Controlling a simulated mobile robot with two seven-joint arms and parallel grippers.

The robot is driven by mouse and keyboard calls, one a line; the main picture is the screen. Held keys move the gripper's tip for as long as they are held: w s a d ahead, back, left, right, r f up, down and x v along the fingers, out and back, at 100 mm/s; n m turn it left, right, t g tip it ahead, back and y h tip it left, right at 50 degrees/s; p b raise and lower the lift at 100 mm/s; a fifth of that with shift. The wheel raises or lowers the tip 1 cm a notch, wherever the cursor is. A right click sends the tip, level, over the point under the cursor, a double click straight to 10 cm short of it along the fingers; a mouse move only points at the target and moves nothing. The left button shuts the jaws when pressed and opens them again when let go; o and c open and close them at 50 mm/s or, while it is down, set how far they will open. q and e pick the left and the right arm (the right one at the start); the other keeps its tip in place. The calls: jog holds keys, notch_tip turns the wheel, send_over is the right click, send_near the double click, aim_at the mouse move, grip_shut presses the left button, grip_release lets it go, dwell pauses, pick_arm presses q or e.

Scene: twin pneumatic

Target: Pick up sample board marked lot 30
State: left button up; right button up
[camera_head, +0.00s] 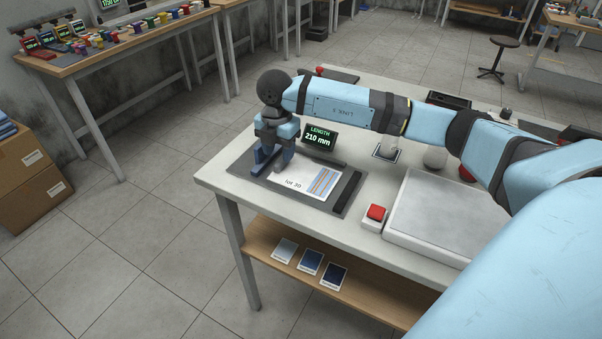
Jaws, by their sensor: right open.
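The sample board marked lot 30 (294,181) is a white card with blue and orange stripes at its right end. It lies flat on a dark grey plate (316,201) on the white table. My left gripper is not in view.
A display (320,138) reading LENGTH 210 mm stands behind the board. A red button (376,212) and a pale flat slab (440,222) are to the right. Several small cards lie on the wooden shelf (262,233) below. My right arm crosses above the table.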

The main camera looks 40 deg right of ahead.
aim_at(280, 161)
notch_tip(280, 161, down, 4)
jog(key=shift+w+d, duration=0.1)
grip_shut()
jog(key=shift+r, duration=0.1)
